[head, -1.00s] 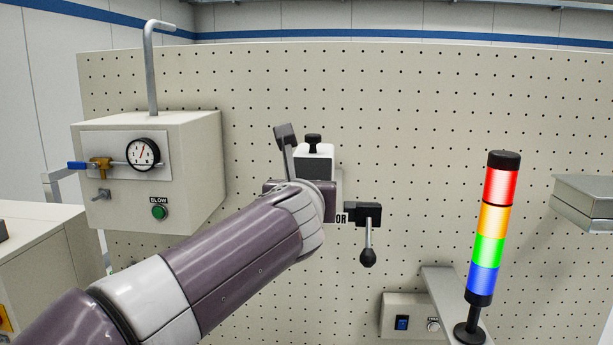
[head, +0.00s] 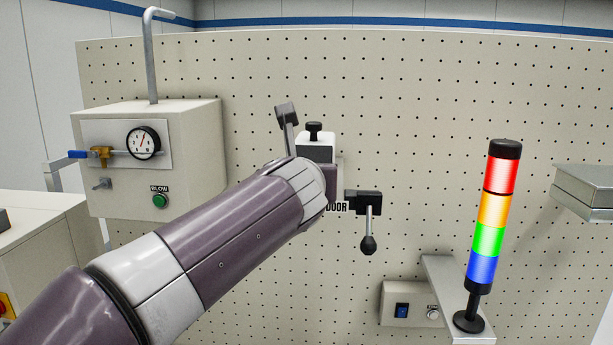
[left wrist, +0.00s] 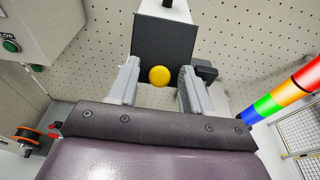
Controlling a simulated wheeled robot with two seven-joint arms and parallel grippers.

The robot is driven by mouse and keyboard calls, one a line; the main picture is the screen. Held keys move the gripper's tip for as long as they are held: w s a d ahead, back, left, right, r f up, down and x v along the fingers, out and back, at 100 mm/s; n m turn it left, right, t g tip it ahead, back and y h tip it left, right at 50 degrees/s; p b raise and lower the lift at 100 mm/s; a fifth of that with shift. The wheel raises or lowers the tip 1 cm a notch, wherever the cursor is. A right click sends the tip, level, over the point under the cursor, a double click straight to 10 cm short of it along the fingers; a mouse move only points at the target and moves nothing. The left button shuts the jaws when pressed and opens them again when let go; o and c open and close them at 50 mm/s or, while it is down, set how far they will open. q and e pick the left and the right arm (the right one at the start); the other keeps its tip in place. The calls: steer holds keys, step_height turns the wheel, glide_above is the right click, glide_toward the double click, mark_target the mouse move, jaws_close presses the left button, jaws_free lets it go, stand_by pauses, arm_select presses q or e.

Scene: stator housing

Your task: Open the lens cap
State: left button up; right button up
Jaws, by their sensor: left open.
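A white box with a black knob on top (head: 316,150) is mounted at the pegboard and is partly hidden behind my left arm. In the left wrist view, a dark square plate (left wrist: 160,42) shows with a round yellow knob (left wrist: 159,76) at its lower edge; I cannot tell for sure which part is the lens cap. My left gripper (left wrist: 160,66) is open, with the yellow knob showing between its fingers; I cannot tell whether they touch it. My right gripper is not in view.
A black door handle (head: 368,220) hangs just right of my wrist. A stack light (head: 486,230) stands further right. A gauge box with a blow button (head: 160,201) is at left. A small switch box (head: 402,309) sits below. The upper pegboard (head: 440,100) is clear.

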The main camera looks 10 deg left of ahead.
arm_select(q)
steer(key=b+v, duration=0.5)
steer(key=v, duration=0.7)
steer(key=shift+s, duration=0.3)
